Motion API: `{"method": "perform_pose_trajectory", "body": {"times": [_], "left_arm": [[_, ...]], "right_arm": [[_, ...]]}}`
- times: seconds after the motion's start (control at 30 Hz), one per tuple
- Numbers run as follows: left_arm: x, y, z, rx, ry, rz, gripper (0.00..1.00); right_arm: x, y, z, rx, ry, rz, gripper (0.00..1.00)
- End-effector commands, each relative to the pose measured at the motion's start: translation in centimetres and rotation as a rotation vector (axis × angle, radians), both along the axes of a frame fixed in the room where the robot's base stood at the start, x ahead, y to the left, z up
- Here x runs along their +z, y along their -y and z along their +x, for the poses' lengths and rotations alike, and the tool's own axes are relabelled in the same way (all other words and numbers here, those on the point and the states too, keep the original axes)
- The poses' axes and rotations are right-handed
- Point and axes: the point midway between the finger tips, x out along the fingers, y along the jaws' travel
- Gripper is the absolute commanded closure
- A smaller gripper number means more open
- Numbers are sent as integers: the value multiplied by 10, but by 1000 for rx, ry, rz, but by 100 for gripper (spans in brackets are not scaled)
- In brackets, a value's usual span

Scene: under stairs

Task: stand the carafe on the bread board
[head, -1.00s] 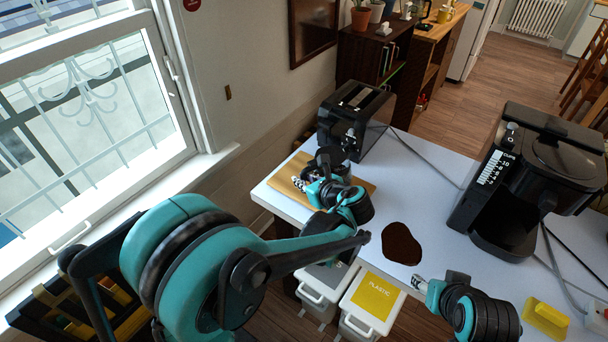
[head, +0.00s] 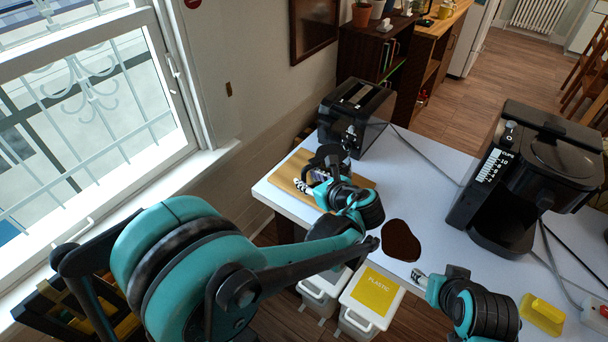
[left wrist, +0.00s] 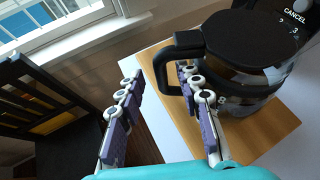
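The carafe (head: 331,154), with a black lid and black handle, stands upright on the wooden bread board (head: 285,179) at the table's far left corner. My left arm partly hides it in the head view. In the left wrist view, its lid (left wrist: 262,38) and glass body show, and the bread board (left wrist: 262,142) lies under it. My left gripper (head: 312,188) is beside the carafe on its handle side. Its fingers (left wrist: 160,115) are spread, with one close to the black handle (left wrist: 166,62) and nothing clasped between them. My right gripper (head: 418,278) is over the table's front edge, its finger gap unclear.
A black toaster (head: 355,118) stands just behind the bread board. A black coffee maker (head: 530,175) stands at the right. A dark brown patch or mat (head: 402,242) lies mid-table, with clear white surface around it. A yellow object (head: 541,314) is at the front right.

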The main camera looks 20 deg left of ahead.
Motion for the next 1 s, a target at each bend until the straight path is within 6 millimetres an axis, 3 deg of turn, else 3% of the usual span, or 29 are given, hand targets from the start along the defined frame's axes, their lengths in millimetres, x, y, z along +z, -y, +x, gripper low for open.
{"method": "perform_pose_trajectory", "body": {"times": [0.3,0.47,0.57,0.67,0.8,1.0], "left_arm": [[35,42,-40,-4,0,0,65],[41,51,-50,2,1,-4,65],[42,43,-56,38,19,-68,65],[38,21,-69,145,74,-249,65],[29,-14,-106,430,218,-666,65],[21,-33,-162,972,479,-1281,65]], "right_arm": [[22,0,0,0,0,0,52],[25,0,0,0,0,0,52],[25,0,0,0,0,0,52],[25,0,0,0,0,0,52],[25,0,0,0,0,0,52],[25,0,0,0,0,0,52]]}}
